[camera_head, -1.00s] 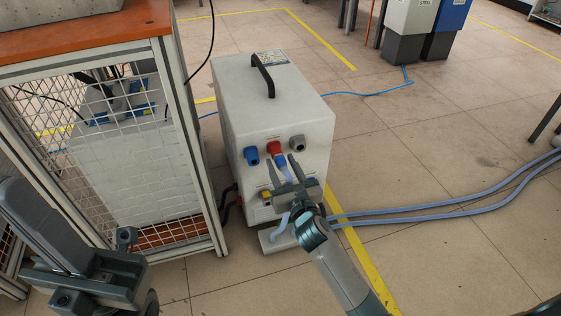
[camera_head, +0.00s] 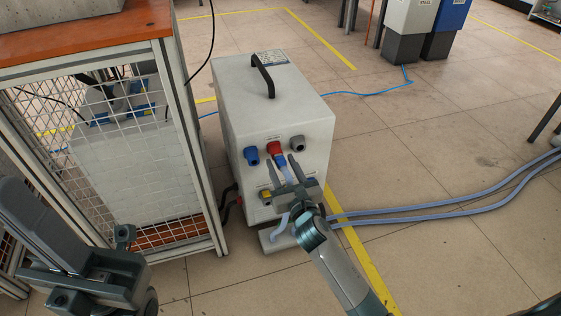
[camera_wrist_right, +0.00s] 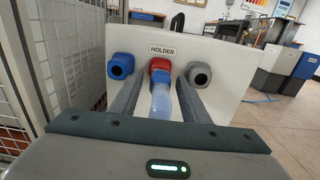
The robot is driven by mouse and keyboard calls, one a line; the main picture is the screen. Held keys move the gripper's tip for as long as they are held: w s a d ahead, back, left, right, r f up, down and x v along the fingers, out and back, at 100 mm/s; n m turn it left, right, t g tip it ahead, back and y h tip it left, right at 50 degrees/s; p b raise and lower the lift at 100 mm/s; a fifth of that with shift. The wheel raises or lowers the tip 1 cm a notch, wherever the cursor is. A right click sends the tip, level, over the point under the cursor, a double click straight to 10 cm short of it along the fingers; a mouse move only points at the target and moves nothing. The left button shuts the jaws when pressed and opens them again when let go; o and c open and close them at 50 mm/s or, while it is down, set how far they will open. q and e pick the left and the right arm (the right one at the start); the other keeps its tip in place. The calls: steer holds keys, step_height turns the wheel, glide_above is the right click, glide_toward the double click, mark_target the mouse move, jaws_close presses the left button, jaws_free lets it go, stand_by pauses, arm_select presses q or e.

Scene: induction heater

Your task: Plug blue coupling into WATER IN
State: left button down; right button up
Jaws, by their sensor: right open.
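The white heater cabinet (camera_head: 285,115) has a blue fitting (camera_head: 251,155), a red fitting (camera_head: 274,147) and a grey fitting (camera_head: 297,143) in a row on its front. In the right wrist view the blue fitting (camera_wrist_right: 120,66) and the grey fitting (camera_wrist_right: 199,75) show dark open holes. A pale blue hose (camera_wrist_right: 161,102) ends at the red fitting under a HOLDER label (camera_wrist_right: 162,50). A blue part (camera_head: 281,161) shows just below the red fitting. My right gripper (camera_head: 281,160) is open, its fingers on either side of the hose. My left gripper (camera_head: 90,265) is at lower left. No WATER IN label is readable.
A mesh-sided bench (camera_head: 140,170) with an orange top stands close left of the cabinet. Pale blue hoses (camera_head: 430,208) run across the floor to the right. A yellow floor line (camera_head: 350,235) passes by my right arm. The floor at right is mostly free.

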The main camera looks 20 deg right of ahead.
mark_target(284, 169)
stand_by(0.9)
jaws_close()
steer(key=shift+s+p, duration=0.1)
steer(key=shift+p, duration=0.2)
steer(key=shift+s+d+p, duration=0.1)
steer(key=shift+s+p, duration=0.8)
steer(key=shift+s, duration=1.95)
